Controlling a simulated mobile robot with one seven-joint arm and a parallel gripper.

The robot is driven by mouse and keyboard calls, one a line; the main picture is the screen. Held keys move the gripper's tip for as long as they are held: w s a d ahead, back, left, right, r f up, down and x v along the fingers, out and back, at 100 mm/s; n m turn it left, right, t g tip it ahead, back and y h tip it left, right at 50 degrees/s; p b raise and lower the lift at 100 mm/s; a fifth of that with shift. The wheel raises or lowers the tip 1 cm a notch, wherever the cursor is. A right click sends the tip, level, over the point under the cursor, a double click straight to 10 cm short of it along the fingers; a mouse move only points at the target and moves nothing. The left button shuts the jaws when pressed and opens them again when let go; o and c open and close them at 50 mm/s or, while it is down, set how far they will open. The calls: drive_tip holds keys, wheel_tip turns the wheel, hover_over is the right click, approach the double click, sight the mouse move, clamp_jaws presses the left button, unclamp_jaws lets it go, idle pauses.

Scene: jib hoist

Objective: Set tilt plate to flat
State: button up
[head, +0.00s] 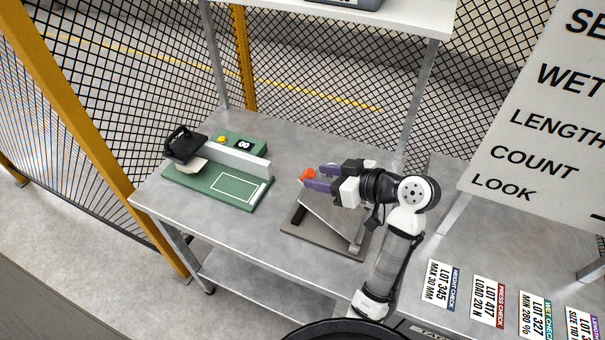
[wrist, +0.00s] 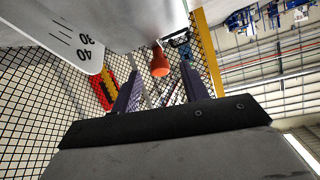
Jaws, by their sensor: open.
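The tilt plate (head: 328,220) is a grey plate on a flat dark base (head: 296,238) on the bench, partly hidden behind my arm. It stands at a slope, not level. An orange-red knob (head: 308,173) shows at its raised end; the knob also shows in the wrist view (wrist: 160,64). A white scale with marks 30 and 40 (wrist: 75,38) shows at upper left in the wrist view; no pointer reading is clear. My gripper (head: 310,177) is open at the knob, which appears between the two purple fingers in the wrist view. Contact cannot be told.
A green device (head: 215,187) with a black handle (head: 182,145) stands at the left of the bench. Bench posts (head: 411,95) rise behind my arm. Label cards (head: 440,283) and a large sign (head: 540,130) are at right. The front left bench top is clear.

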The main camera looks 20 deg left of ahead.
sight(303, 174)
drive_tip(key=b+x, duration=0.1)
drive_tip(key=x, duration=0.5)
drive_tip(key=shift+f, duration=0.1)
drive_tip(key=shift+c, duration=0.5)
drive_tip(key=shift+d, duration=0.1)
clamp_jaws()
